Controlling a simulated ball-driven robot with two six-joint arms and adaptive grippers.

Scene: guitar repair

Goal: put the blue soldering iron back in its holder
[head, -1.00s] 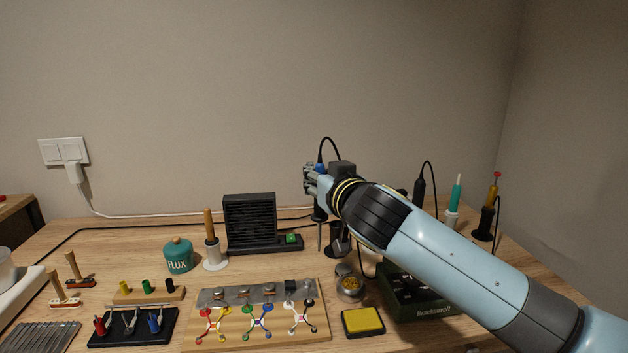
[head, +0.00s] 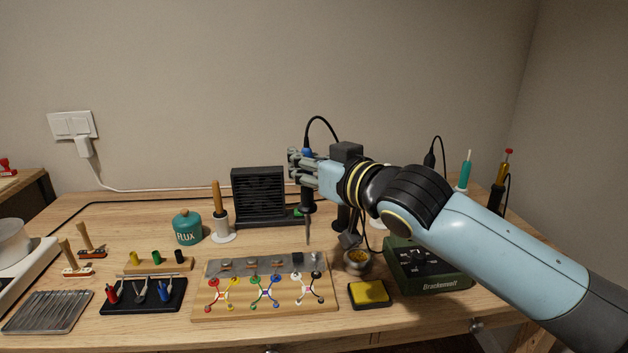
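My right gripper (head: 301,166) is closed around the handle of the blue soldering iron (head: 307,196). The iron hangs upright, tip down, with its blue collar above the fingers and a black cord looping from its top. Its thin tip hangs above the rear right of the wooden board with coloured wires. A black holder (head: 343,219) stands to the right of the iron, partly hidden behind my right arm. The iron is apart from it. My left gripper is not in view.
A black fume extractor (head: 258,197) stands just left of the iron. The wired board (head: 230,308), a brass-wool pot (head: 358,259), a yellow sponge (head: 369,293) and the green soldering station (head: 425,278) lie in front. Teal and yellow tools stand at the right.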

